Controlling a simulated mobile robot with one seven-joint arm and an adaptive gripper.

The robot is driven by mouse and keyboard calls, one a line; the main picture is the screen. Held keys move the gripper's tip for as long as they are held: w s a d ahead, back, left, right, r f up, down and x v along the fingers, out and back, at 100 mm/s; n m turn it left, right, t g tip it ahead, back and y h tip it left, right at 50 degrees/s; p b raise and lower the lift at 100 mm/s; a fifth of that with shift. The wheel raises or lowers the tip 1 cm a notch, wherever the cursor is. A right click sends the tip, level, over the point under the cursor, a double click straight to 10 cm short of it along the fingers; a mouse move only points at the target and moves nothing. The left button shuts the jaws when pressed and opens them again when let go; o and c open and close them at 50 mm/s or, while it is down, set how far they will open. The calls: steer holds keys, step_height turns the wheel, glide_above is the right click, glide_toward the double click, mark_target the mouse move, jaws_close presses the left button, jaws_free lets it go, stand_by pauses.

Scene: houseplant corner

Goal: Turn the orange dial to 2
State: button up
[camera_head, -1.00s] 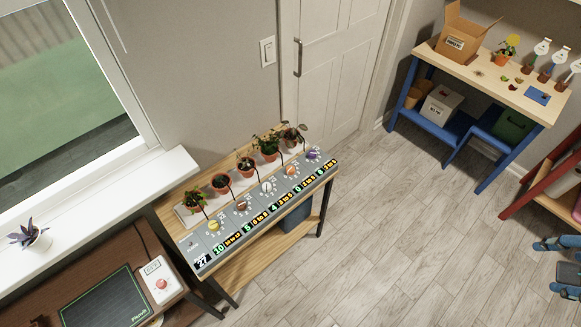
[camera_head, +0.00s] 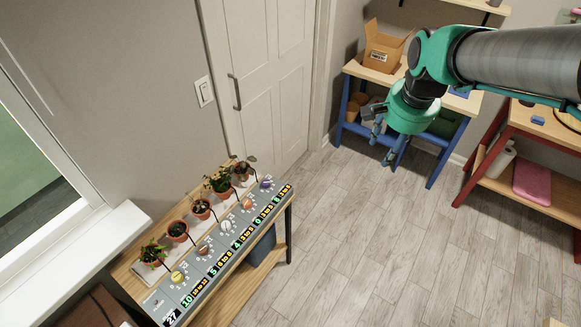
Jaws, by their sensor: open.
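The orange dial (camera_head: 247,203) is on the grey control panel (camera_head: 176,302) along the front of the plant bench, between the white dial (camera_head: 226,226) and the purple dial (camera_head: 266,184). Its pointer and scale are too small to read. A brown dial (camera_head: 203,250) and a yellow dial (camera_head: 177,277) sit further toward the near end. My gripper (camera_head: 386,146) is open and empty, with its blue fingers pointing down. It is in the air to the right of the bench, well apart from the dials. It appears in front of the blue table.
Several potted plants (camera_head: 201,208) stand behind the dials, with thin dark stems near them. A door (camera_head: 262,80) is behind the bench. A blue-legged table (camera_head: 440,150) and a red-legged table (camera_head: 490,165) stand at the right. The floor (camera_head: 360,240) between is clear.

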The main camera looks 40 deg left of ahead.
steer(key=w+a+f, duration=0.1)
steer(key=a+f, duration=0.2)
steer(key=a, duration=0.3)
steer(key=a+f, duration=0.4)
steer(key=a, duration=0.3)
steer(key=m+g, duration=0.1)
steer(key=g, duration=0.1)
glide_above(246, 202)
steer(key=d, duration=0.1)
step_height(246, 202, down, 24)
steer(key=shift+s+d+f+h, duration=0.1)
steer(key=shift+f+h, duration=0.05)
steer(key=shift+h, duration=0.25)
steer(key=shift+f, duration=0.1)
steer(key=f, duration=0.9)
steer(key=a+f+b, duration=0.1)
steer(key=f, duration=0.3)
steer(key=shift+f, duration=0.3)
steer(key=c, duration=1.1)
